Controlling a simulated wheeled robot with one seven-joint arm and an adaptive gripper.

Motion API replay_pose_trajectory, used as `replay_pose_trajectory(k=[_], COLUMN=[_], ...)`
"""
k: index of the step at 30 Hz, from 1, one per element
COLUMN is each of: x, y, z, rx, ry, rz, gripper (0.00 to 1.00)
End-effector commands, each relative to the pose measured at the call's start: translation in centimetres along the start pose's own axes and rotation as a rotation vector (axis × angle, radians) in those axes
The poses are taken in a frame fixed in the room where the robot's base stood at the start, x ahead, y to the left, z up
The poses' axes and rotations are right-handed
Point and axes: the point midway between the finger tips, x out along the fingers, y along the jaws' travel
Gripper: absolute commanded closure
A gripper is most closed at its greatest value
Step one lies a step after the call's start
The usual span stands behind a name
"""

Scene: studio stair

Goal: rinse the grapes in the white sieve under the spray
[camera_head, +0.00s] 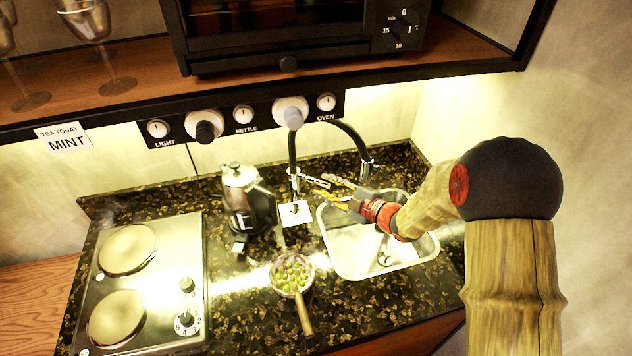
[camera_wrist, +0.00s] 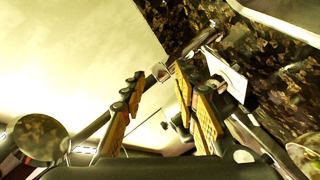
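The white sieve (camera_head: 275,281) stands on the dark counter left of the sink, its wooden handle pointing toward the front. Green and reddish grapes (camera_head: 293,272) lie in it. The black arched tap (camera_head: 292,160) rises behind the sink, with a spray head (camera_head: 367,167) at its hanging end. No water is visible. My gripper (camera_head: 326,188) is open over the sink's back left corner, close to the tap's metal lever (camera_head: 314,180). In the wrist view, my two yellow-padded fingers (camera_wrist: 160,78) are spread with metal tap parts beyond them. I cannot tell whether they touch.
The sink (camera_head: 350,262) is empty. A kettle (camera_head: 246,202) stands left of the tap, behind the sieve, and a white card (camera_head: 295,213) lies at the tap's foot. A two-plate hob (camera_head: 150,285) is at the left. A shelf with an oven (camera_head: 280,45) overhangs the back.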

Motion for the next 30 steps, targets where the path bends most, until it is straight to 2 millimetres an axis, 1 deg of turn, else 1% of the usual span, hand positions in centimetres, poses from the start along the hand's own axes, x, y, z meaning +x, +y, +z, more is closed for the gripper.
replay_pose_trajectory(k=[1, 3, 6, 10, 20, 30], x=[0.9, 2.0, 3.2, 4.2, 4.5, 4.5], y=[-0.1, -0.2, -0.1, 0.0, 0.0, 0.0], z=[0.0, 0.0, 0.0, 0.0, 0.0, 0.0], rx=[0.000, -0.001, -0.001, -0.001, 0.000, 0.000], ry=[0.001, 0.002, 0.001, 0.000, -0.001, -0.001], rz=[-0.001, -0.002, 0.000, -0.001, 0.000, 0.000], gripper=[0.70, 0.70, 0.70, 0.70, 0.70, 0.89])
